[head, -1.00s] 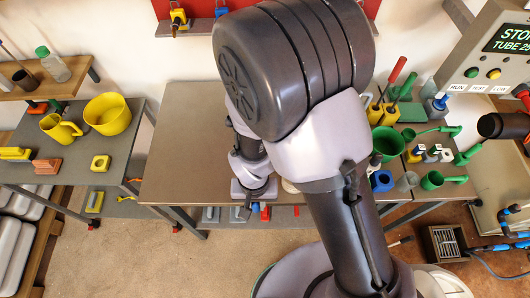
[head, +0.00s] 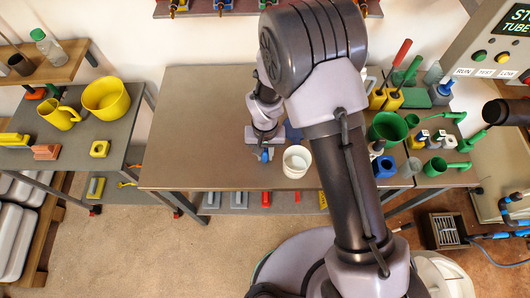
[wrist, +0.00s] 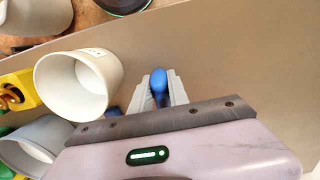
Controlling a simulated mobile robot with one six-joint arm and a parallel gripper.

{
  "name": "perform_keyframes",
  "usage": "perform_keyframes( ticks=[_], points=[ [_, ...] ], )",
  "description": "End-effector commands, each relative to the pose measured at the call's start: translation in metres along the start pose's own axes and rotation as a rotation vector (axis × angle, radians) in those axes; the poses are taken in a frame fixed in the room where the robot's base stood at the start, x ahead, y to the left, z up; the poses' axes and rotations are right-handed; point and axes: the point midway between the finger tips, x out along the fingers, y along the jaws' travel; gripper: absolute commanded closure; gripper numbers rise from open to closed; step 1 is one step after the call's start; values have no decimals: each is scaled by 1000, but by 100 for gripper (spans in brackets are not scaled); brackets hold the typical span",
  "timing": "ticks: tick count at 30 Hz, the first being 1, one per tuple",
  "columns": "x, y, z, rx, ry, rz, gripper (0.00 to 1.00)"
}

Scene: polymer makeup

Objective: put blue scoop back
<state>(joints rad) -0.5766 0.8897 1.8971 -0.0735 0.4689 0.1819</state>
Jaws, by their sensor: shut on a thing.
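My gripper (head: 265,155) is low over the brown middle table. It is shut on the blue scoop (wrist: 159,82), whose rounded blue handle end shows between the fingertips in the wrist view. In the head view a small blue part of the scoop (head: 265,157) shows at the fingertips. More blue shows just behind my gripper, partly hidden by it; I cannot tell if it belongs to the scoop. A white tub (head: 297,164) stands just right of my gripper, and left of it in the wrist view (wrist: 75,88).
The table (head: 205,130) is clear to the left. A left table holds a yellow bucket (head: 106,98) and a yellow jug (head: 60,117).

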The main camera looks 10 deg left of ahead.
Motion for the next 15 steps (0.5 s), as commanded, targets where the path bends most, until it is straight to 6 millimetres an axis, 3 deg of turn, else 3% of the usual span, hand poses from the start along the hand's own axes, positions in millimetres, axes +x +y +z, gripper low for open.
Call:
perform_keyframes(
  ticks=[1, 4, 12, 15],
  points=[
    [2, 0, 0, 0, 0, 0, 77],
    [1, 0, 0, 0, 0, 0, 58],
    [1, 0, 0, 0, 0, 0, 57],
    [-8, 0, 0, 0, 1, 0, 57]
  ],
)
